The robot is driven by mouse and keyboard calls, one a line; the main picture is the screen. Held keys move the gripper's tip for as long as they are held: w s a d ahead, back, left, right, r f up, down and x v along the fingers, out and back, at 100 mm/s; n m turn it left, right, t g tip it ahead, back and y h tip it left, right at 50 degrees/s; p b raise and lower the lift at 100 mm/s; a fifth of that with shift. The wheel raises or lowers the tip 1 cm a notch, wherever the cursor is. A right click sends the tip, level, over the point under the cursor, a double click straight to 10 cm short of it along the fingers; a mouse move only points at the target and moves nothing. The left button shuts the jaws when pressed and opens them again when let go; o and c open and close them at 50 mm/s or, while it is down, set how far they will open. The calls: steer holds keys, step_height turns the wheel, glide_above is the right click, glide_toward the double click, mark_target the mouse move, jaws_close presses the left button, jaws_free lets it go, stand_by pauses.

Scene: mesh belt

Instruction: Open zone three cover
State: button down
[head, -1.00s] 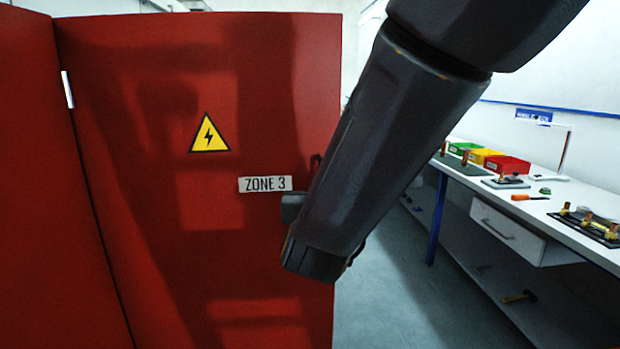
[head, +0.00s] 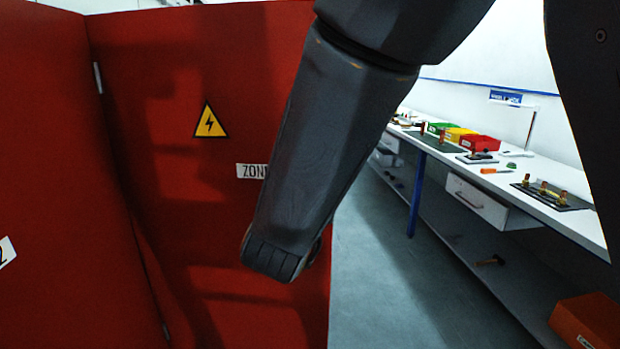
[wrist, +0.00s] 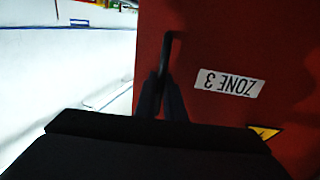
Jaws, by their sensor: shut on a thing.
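The zone three cover (head: 220,220) is a red panel with a yellow lightning sign and a white ZONE 3 label (head: 252,171), partly hidden by my arm in the head view. It stands at an angle to the red panel on its left, with its hinge side there. In the wrist view the cover (wrist: 215,45) fills the right side, its label upside down. My gripper (wrist: 163,92) is shut on the dark upright handle (wrist: 168,52) near the cover's free edge. In the head view my arm hides the handle and the fingers.
A red panel (head: 55,180) stands at the left. A white workbench (head: 545,195) with coloured bins (head: 462,136), tools and a drawer runs along the right. An orange box (head: 590,322) sits low at the right. Grey floor (head: 375,290) is clear between cover and bench.

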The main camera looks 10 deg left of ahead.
steer(key=shift+r, duration=0.1)
steer(key=c, duration=1.8)
jaws_free()
steer(key=shift+c, duration=0.2)
steer(key=s+b, duration=0.2)
steer(key=s, duration=0.6)
steer(key=shift+a, duration=0.2)
